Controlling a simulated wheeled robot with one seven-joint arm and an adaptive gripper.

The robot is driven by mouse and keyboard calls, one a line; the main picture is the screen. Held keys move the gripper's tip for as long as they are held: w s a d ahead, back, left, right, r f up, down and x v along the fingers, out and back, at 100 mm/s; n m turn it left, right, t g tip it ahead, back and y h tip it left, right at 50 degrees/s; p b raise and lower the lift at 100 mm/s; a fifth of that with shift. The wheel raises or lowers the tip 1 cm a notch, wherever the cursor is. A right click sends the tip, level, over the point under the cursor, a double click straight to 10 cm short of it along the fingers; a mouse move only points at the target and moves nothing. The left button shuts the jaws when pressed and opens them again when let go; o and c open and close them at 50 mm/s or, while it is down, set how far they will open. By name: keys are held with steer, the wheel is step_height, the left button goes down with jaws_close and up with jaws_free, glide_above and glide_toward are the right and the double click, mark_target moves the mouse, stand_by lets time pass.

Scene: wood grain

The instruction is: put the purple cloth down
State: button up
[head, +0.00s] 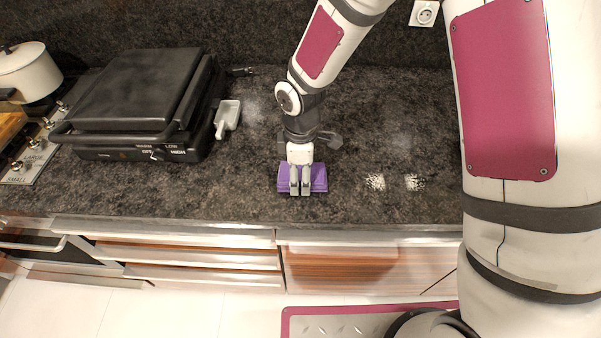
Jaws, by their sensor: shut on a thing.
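The purple cloth (319,179) is a small folded piece at the front part of the dark stone counter (400,150), near the middle of the head view. My gripper (300,190) points down over it and is shut on the cloth. The fingers cover the middle of the cloth, and its purple sides show to the left and right of them. I cannot tell whether the cloth rests on the counter or is held just above it.
A black contact grill (140,95) stands to the left, with a small grey tray (228,117) beside it. A white pot (28,70) is on the stove at far left. Drawers lie below the front edge.

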steer(key=shift+f, duration=0.25)
steer(key=shift+s+f, duration=0.1)
steer(key=shift+f, duration=0.15)
steer(key=shift+d+f+b, duration=0.1)
steer(key=shift+f+b, duration=0.05)
steer(key=shift+b, duration=0.15)
steer(key=shift+c, duration=1)
steer(key=o, duration=1.4)
steer(key=shift+f, duration=0.1)
